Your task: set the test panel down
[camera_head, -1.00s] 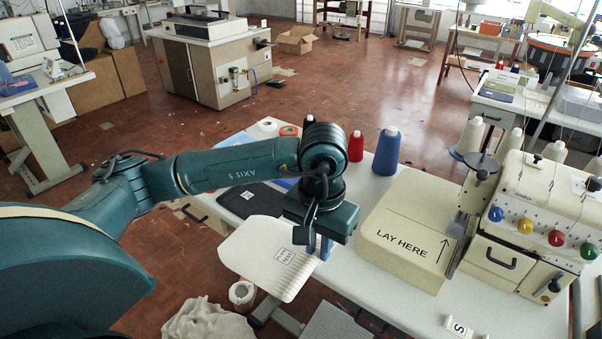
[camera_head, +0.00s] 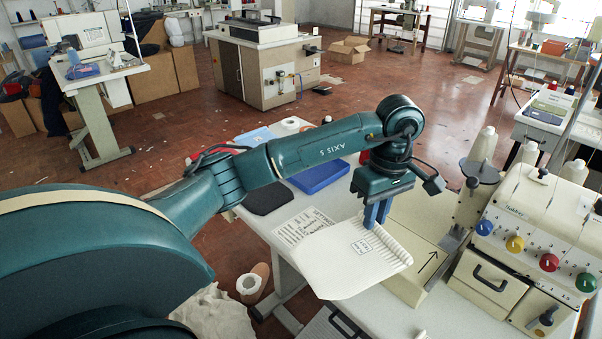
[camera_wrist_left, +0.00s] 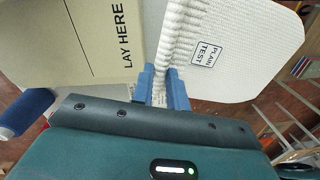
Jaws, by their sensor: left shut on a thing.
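The white test panel (camera_head: 345,265), with a ribbed edge and a "PLAIN TEST" label, is held by my left gripper (camera_head: 375,218). The blue fingers are shut on its ribbed edge. In the left wrist view the panel (camera_wrist_left: 245,45) extends to the right of the fingers (camera_wrist_left: 160,92). The cream "LAY HERE" block (camera_head: 425,250) is just right of the panel, which covers part of its left side in the head view. The block (camera_wrist_left: 95,45) also shows left of the fingers in the wrist view. The panel's height above table or block is unclear. My right gripper is not in view.
The cream machine (camera_head: 535,230) with coloured knobs stands right of the block. A printed card (camera_head: 302,228), a blue tray (camera_head: 322,175) and a dark pad (camera_head: 268,198) lie on the white table left of the block. A blue thread cone (camera_wrist_left: 25,112) shows in the wrist view.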

